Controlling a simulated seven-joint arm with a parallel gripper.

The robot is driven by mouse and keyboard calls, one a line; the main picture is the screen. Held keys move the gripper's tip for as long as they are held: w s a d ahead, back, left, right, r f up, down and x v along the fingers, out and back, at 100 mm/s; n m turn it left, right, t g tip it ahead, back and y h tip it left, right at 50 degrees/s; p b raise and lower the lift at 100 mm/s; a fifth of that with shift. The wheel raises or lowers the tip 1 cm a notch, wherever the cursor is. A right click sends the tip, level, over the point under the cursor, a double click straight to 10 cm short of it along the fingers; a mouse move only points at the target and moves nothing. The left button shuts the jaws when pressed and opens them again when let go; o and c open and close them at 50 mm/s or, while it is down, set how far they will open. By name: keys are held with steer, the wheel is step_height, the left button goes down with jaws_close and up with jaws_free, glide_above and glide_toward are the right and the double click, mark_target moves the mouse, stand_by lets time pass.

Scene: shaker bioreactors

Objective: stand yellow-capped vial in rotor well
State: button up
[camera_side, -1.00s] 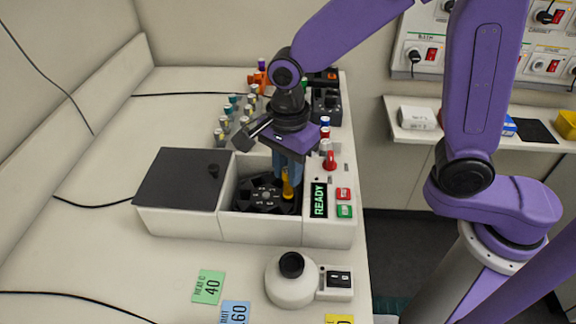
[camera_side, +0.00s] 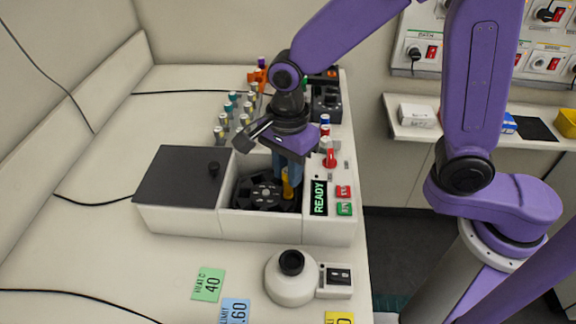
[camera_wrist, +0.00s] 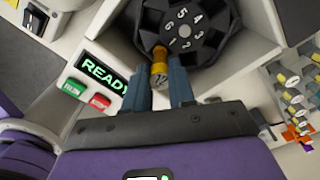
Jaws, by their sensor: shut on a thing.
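The yellow-capped vial (camera_side: 287,188) is between the blue fingers of my gripper (camera_side: 288,170), at the right side of the black rotor (camera_side: 250,192) inside the open bay. In the wrist view my gripper (camera_wrist: 161,78) has one finger on each side of the yellow vial (camera_wrist: 160,68). The vial is at the near edge of the rotor (camera_wrist: 205,38), which has numbered wells around a hub. The vial looks about upright. Its lower end is hidden, so I cannot tell how deep it sits in a well.
A dark lid (camera_side: 180,178) with a knob covers the left side of the machine. A READY display (camera_side: 319,198) and red and green buttons (camera_side: 344,201) lie right of the bay. Several capped vials (camera_side: 232,117) stand behind. A white round device (camera_side: 291,285) stands in front.

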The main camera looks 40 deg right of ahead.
steer(key=shift+f, duration=1.6)
stand_by(0.8)
steer(key=o, duration=0.9)
steer(key=shift+s, duration=0.15)
steer(key=shift+r, duration=3.5)
